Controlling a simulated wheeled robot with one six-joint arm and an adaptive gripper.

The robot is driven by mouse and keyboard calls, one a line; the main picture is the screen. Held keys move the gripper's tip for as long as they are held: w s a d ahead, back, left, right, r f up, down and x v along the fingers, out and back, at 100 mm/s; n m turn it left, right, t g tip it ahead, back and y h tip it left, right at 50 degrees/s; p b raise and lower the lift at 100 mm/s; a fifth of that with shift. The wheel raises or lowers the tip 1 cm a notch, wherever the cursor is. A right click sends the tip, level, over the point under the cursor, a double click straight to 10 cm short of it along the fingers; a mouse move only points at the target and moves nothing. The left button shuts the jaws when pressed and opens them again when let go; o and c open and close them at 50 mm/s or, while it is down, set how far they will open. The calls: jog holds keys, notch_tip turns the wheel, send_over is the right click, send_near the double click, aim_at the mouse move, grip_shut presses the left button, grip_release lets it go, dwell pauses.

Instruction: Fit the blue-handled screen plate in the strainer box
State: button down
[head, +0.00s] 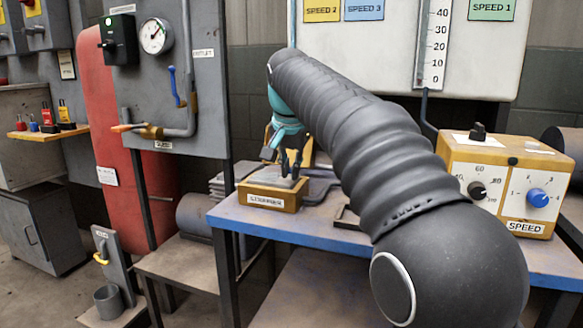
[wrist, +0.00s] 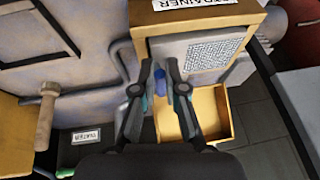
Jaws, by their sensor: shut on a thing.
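The strainer box (head: 268,198) is a small tan box with a STRAINER label on its front, standing on the blue-edged table. My gripper (wrist: 160,68) is shut on the plate's blue handle (wrist: 159,82). In the head view my gripper (head: 291,163) is over the box, pointing down.
The blue-edged table (head: 290,228) carries a tan SPEED control box (head: 500,185) at right. Grey stacked plates (head: 222,182) stand behind the strainer box at left. A grey panel with a gauge (head: 156,36) and pipe stands at left. A WATER label (wrist: 86,136) shows in the wrist view.

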jog(key=shift+f, duration=0.55)
jog(key=c, duration=1.2)
grip_release()
jog(key=shift+o, duration=0.2)
jog(key=v, duration=1.2)
